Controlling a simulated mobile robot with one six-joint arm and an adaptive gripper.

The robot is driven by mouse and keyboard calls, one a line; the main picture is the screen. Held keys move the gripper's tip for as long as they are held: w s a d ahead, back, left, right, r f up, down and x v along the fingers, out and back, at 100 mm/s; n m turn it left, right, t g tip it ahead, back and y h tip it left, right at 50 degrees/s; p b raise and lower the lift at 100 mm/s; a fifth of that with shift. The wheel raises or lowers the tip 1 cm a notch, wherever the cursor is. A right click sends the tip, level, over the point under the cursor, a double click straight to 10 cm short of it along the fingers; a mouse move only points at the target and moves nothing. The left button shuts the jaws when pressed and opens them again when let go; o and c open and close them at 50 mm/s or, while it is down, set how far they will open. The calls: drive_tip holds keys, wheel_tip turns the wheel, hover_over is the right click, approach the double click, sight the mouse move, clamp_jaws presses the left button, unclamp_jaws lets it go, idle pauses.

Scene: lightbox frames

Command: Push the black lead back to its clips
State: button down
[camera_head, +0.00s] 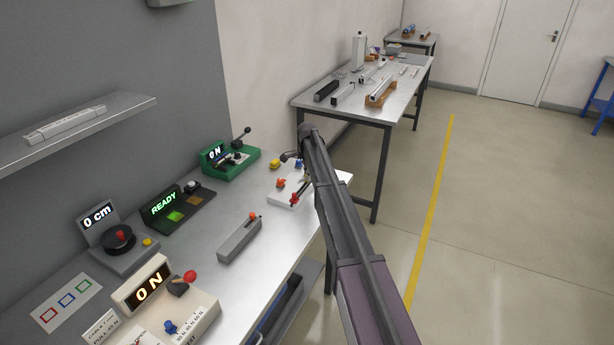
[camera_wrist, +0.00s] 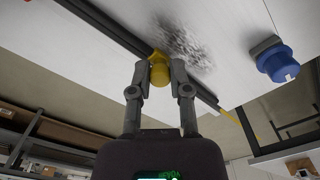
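In the wrist view a long black bar or strip (camera_wrist: 108,27), which may be the black lead, runs diagonally across a white surface (camera_wrist: 225,30). A yellow knob (camera_wrist: 160,76) stands at the bar. My gripper (camera_wrist: 159,66) has one fingertip on each side of the knob, and both seem to touch it. A blue round part (camera_wrist: 275,62) with a dark base is to the right. In the head view my arm crosses the white board (camera_head: 343,178) and hides part of it and most of my gripper. I cannot make out the clips.
On the bench are a grey block with an orange knob (camera_head: 239,240), a green device reading 0 N (camera_head: 230,160), a READY box (camera_head: 178,210) and a yellow knob (camera_head: 275,164). Dark speckles (camera_wrist: 185,45) lie beside the bar.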

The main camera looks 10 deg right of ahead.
sight(294, 178)
drive_tip(key=shift+w+a, duration=0.6)
drive_tip(key=shift+a, duration=0.25)
drive_tip(key=shift+w+a, duration=0.6)
drive_tip(key=shift+a, duration=0.3)
drive_tip(key=shift+w+a, duration=0.6)
drive_tip(key=shift+a, duration=0.25)
drive_tip(key=c, duration=0.6)
unclamp_jaws()
drive_tip(key=shift+w+a, duration=0.1)
drive_tip(key=shift+d, duration=0.25)
